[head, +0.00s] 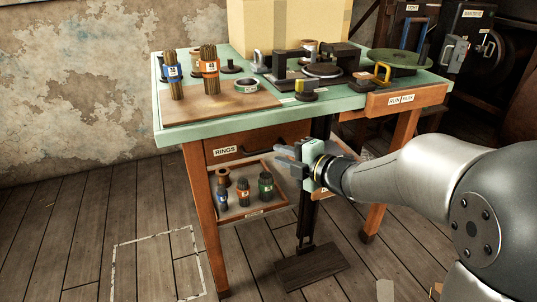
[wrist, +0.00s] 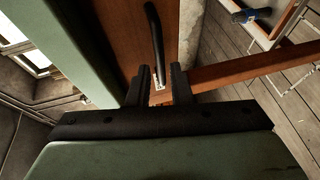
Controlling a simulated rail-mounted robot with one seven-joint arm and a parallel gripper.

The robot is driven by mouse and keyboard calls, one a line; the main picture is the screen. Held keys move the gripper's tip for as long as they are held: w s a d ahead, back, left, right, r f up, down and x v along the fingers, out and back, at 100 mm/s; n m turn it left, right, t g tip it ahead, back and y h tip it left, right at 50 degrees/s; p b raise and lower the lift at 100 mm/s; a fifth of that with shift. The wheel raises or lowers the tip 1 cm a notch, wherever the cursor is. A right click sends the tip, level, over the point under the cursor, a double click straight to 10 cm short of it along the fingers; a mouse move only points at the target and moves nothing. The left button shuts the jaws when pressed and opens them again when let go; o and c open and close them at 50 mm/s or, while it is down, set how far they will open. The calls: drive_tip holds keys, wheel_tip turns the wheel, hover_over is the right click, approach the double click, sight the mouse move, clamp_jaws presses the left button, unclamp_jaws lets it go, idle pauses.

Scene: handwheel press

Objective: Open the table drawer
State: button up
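The table drawer (head: 236,146) has a brown wooden front with a white "RINGS" label and a dark bar handle (head: 256,150). Its front sits close under the green tabletop, and it looks closed. My gripper (head: 282,152) is in front of the drawer near the handle's right end, its fingers pointing left. In the wrist view the two black fingers (wrist: 161,78) stand apart with a gap between them. The handle (wrist: 155,40) runs up from that gap. I cannot tell whether the fingers touch it or only line up with it.
The tabletop (head: 185,138) carries bundles of rods on a board and a press with a handwheel. A tray (head: 232,214) with several small bundles lies on a lower shelf. A drawer labelled "RUN/PARK" (head: 405,100) is at the right. The floor before the table's left side is clear.

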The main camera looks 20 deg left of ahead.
sight(268, 150)
drive_tip(key=shift+b+x, duration=0.4)
drive_tip(key=shift+x, duration=2.35)
